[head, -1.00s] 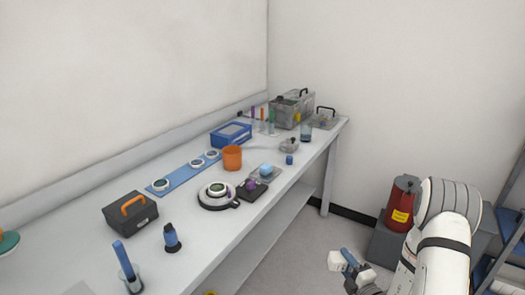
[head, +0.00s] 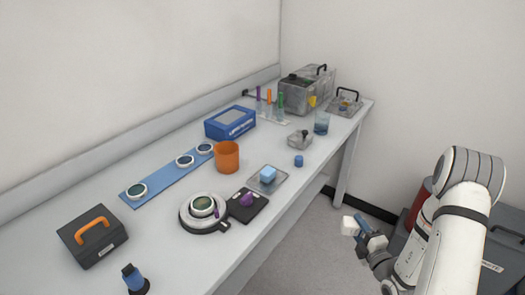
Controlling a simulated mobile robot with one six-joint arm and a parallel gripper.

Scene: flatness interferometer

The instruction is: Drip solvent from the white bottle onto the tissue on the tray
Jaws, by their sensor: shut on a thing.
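My gripper (head: 360,231) is off the front edge of the bench, at the lower right. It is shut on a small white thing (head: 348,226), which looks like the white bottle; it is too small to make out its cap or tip. A shallow grey tray (head: 257,185) lies on the bench near its front edge, left of my gripper and apart from it. A light blue pad (head: 268,174), which looks like the tissue, lies on the tray.
A small blue cylinder (head: 299,161), a grey lidded dish (head: 300,140) and a beaker (head: 321,123) stand right of the tray. A black plate with a purple knob (head: 247,200), a round stand (head: 203,211) and an orange cup (head: 227,158) are to the left.

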